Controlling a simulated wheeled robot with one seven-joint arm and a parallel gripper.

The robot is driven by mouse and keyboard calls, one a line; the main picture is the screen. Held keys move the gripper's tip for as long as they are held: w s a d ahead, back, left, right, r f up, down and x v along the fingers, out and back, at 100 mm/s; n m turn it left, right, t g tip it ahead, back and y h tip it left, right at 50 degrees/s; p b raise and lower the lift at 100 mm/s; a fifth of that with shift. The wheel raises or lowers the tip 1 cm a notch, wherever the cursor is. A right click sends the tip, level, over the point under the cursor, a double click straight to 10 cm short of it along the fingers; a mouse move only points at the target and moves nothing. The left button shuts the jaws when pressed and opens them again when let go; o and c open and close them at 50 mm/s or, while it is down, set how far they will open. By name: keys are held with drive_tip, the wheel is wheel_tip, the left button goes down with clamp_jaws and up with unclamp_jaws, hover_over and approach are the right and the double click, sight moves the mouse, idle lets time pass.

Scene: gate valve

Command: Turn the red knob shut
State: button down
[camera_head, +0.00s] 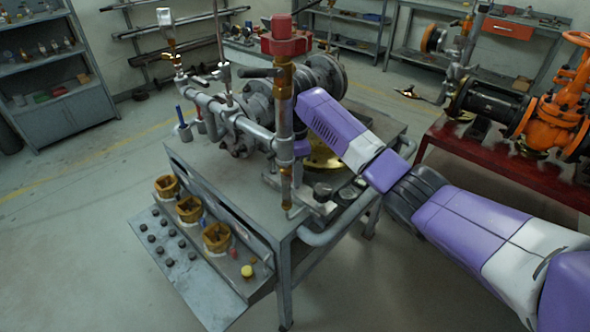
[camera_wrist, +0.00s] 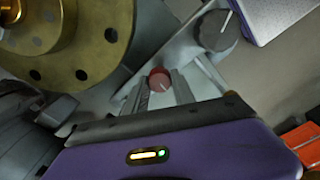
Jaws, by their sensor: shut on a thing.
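In the wrist view a small round red knob (camera_wrist: 160,78) with a pale line on its face sits on a grey plate. My gripper (camera_wrist: 159,86) is shut on the red knob, with one finger on each side of it. The pale line runs slanted across the knob's face. In the head view my purple and white arm reaches in from the right to the far side of the workbench. The gripper and this small knob are hidden there behind the pipework.
A grey knob (camera_wrist: 217,30) stands beside the red one. A large brass flange (camera_wrist: 85,50) is close on the left. The grey workbench (camera_head: 205,165) carries valves and an upright pipe with a red top (camera_head: 286,38). An orange valve (camera_head: 562,105) stands at right.

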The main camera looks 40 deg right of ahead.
drive_tip(key=m+p, duration=0.3)
drive_tip(key=p, duration=0.2)
drive_tip(key=shift+a+r+m, duration=0.1)
drive_tip(key=shift+r+m, duration=0.25)
drive_tip(key=shift+m, duration=0.05)
drive_tip(key=m+p, duration=0.4)
drive_tip(key=shift+f+m, duration=0.1)
drive_tip(key=shift+m, duration=0.2)
drive_tip(key=m+p, duration=0.3)
drive_tip(key=m, duration=0.1)
drive_tip(key=shift+w+m, duration=0.1)
drive_tip(key=shift+m, duration=0.2)
drive_tip(key=shift+f+m+p, duration=0.15)
drive_tip(key=shift+m+p, duration=0.8)
drive_tip(key=shift+m, duration=1.15)
drive_tip(key=shift+d, duration=0.2)
drive_tip(key=c, duration=1.1)
unclamp_jaws()
drive_tip(key=shift+o, duration=0.2)
